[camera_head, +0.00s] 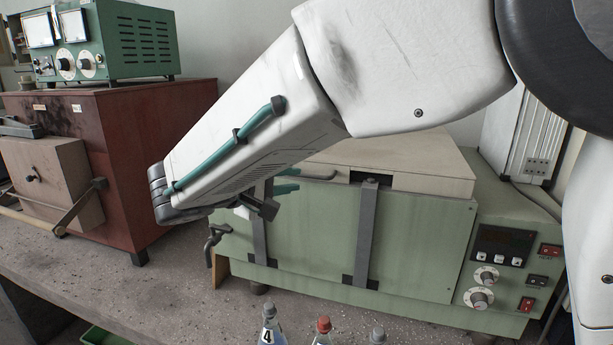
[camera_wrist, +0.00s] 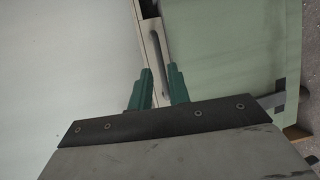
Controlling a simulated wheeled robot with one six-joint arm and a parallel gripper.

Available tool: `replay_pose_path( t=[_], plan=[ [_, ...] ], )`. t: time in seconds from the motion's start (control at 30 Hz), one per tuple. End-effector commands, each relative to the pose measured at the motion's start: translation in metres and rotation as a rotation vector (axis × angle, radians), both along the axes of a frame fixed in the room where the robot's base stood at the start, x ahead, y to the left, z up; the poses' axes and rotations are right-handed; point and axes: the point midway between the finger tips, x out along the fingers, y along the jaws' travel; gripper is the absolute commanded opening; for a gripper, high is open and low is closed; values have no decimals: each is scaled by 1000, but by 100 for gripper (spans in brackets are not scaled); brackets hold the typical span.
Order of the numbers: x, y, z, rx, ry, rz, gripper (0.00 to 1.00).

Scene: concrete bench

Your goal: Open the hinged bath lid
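The pale cream bath lid (camera_head: 400,158) lies flat and shut on the green bath (camera_head: 415,245); it fills the left of the wrist view (camera_wrist: 60,70). In the head view the teal fingertips (camera_head: 288,180) show at the lid's front left edge, and my forearm hides most of the gripper and the lid's left part. I cannot tell whether the fingers touch the handle.
A control panel (camera_head: 498,270) with knobs and red switches is on the bath's right. Grey straps (camera_head: 366,235) run down its front. Bottles (camera_head: 322,331) stand at the near bench edge. A red-brown furnace (camera_head: 120,140) with a green instrument (camera_head: 130,42) on top stands left.

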Motion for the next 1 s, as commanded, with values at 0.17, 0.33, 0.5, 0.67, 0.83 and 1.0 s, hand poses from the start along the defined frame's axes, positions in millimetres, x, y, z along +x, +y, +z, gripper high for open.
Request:
replay_pose_path(
  t=[0.17,0.33,0.5,0.67,0.83,1.0],
  plan=[
    [9,9,-2,-17,-27,26,18],
    [28,-10,-7,-17,-25,24,18],
    [46,-28,-12,-17,-24,23,18],
    [56,-36,-15,-16,-23,25,18],
    [58,-38,-15,-16,-23,26,18],
    [57,-38,-15,-16,-23,26,7]
  ],
)
